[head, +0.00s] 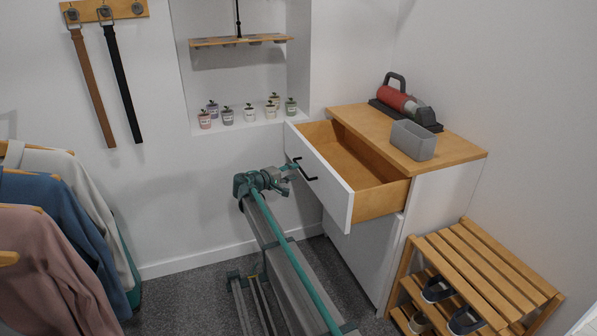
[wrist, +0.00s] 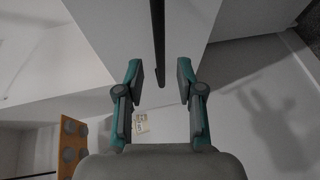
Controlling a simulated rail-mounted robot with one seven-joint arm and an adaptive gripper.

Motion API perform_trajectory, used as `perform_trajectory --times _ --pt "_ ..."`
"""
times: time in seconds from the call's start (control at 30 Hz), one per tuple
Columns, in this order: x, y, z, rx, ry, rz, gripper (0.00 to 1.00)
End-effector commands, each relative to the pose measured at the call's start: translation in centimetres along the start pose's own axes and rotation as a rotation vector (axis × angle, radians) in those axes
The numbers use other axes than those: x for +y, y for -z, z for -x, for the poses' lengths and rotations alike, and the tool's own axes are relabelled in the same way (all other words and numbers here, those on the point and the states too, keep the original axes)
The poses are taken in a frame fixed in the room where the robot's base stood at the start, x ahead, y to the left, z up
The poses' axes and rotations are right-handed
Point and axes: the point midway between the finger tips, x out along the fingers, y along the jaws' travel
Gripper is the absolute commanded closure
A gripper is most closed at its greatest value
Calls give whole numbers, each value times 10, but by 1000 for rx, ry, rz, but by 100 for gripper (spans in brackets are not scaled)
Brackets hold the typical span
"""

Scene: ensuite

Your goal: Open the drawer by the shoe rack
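The drawer (head: 345,188) stands well pulled out of the white cabinet, and its empty wooden inside shows in the head view. Its white front carries a black handle (head: 306,170), which also shows in the wrist view as a dark bar (wrist: 157,35). My gripper (head: 289,169) is at the handle's near side in the head view. In the wrist view my gripper (wrist: 161,76) has its two fingers apart, with the end of the bar between the fingertips and gaps on both sides. The wooden shoe rack (head: 488,262) stands right of the cabinet, holding dark shoes.
A grey bin (head: 413,140) and a red-and-grey device (head: 404,100) stand on the wooden cabinet top (head: 450,146). Small pots line the wall niche (head: 250,125). Clothes (head: 60,235) hang at the left. Carpet (head: 190,300) lies clear left of my arm.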

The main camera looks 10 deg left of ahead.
Motion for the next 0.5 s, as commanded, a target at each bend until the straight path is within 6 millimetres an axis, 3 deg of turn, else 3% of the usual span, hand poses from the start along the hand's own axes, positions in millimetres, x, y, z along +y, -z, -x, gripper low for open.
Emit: perform_trajectory --times 0.2,0.5 --pt "0 -1 42 0 0 0 63" --pt "0 -1 68 -1 0 0 63"
